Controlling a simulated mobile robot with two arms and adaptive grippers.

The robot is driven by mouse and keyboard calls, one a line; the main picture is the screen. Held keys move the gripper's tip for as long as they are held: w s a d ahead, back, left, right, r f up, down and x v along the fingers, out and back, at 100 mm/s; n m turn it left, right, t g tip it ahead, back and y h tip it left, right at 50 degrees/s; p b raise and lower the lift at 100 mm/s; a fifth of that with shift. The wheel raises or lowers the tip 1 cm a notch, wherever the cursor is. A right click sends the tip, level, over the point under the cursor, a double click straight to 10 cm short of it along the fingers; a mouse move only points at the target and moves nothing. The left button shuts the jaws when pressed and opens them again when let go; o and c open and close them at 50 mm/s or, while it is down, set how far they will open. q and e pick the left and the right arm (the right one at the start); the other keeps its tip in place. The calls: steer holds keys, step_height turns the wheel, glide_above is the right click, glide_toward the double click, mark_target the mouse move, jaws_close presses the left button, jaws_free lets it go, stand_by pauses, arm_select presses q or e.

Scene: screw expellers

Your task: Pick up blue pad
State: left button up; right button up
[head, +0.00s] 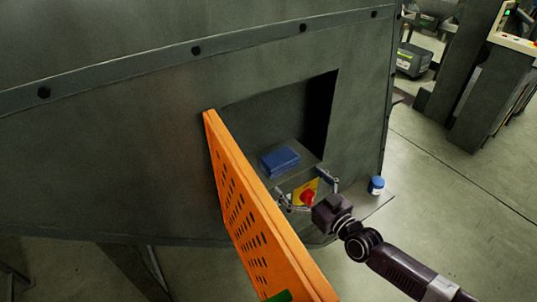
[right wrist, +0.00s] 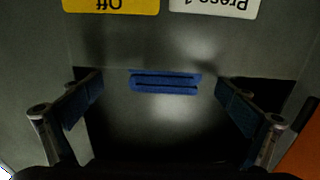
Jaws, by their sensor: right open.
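The blue pad (head: 280,162) is a flat block, or a short stack, lying on the ledge inside the recess of the grey machine. In the right wrist view the blue pad (right wrist: 165,82) shows edge-on, ahead and between the fingers. My right gripper (head: 306,189) is open and empty, in front of and below the pad, apart from it. Its fingers are spread wide on both sides in the right wrist view (right wrist: 160,88). My left gripper is not in view.
An orange perforated door (head: 245,210) stands open, left of my right gripper. A red knob on a yellow plate (head: 308,197) sits just below the recess. A small blue and white jar (head: 376,185) stands to the right. Labels (right wrist: 110,5) show at the top of the wrist view.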

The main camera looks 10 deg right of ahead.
mark_target(275, 152)
steer(key=shift+w+a+r, duration=0.25)
steer(key=shift+r, duration=0.4)
steer(key=shift+w+a+r, duration=0.2)
steer(key=shift+a+r, duration=0.05)
steer(key=shift+r, duration=0.35)
steer(key=shift+w+a+r, duration=0.1)
steer(key=shift+w+a, duration=0.05)
steer(key=shift+w, duration=0.1)
steer(key=shift+r+x, duration=0.15)
steer(key=shift+x, duration=1.5)
steer(key=shift+r+x, duration=0.15)
steer(key=shift+x, duration=1.5)
steer(key=shift+c, duration=0.6)
steer(key=c, duration=0.9)
steer(key=shift+r+p, duration=0.1)
steer(key=shift+p, duration=0.2)
